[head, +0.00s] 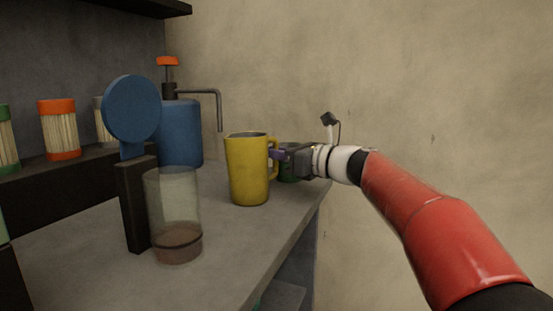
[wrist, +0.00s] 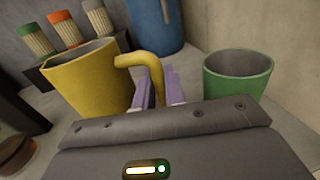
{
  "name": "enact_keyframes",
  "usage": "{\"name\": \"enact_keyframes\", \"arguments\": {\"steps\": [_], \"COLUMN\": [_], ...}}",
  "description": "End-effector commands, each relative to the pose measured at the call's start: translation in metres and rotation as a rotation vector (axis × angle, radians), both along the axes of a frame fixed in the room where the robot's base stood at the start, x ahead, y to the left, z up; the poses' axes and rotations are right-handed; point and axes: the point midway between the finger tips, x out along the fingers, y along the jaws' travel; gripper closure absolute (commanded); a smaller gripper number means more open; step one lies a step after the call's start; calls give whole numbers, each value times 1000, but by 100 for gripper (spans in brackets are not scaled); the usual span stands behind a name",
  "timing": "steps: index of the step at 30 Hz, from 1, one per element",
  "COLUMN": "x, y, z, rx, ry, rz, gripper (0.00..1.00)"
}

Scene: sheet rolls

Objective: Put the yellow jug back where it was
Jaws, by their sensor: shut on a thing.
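The yellow jug (head: 247,168) is upright at the right part of the counter in the head view. It also shows at the left of the wrist view (wrist: 90,82), with its handle toward my gripper. My gripper (head: 279,154) comes in from the right and is shut on the jug's handle; its purple fingers (wrist: 152,88) are on either side of the handle in the wrist view. The jug's base looks at or just above the counter top; I cannot tell whether it touches.
A green cup (wrist: 238,75) stands close to my gripper, behind it in the head view. A blue pump dispenser (head: 180,132) stands behind the jug. A clear container (head: 173,215) and a dark stand with a blue disc (head: 132,108) are at the front left. The counter (head: 215,255) is bare in front.

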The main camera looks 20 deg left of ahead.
Motion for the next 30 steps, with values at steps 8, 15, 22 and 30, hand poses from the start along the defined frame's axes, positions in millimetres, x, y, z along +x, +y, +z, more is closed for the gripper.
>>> {"name": "enact_keyframes", "arguments": {"steps": [8,15,22,30], "x": [0,0,0,-11], "y": [0,0,-2,-44], "z": [0,0,1,1], "rx": [-1,-1,-1,-1], "ry": [-1,-1,-1,0], "rz": [0,0,-1,-5], "gripper": [85,66,66,66]}}
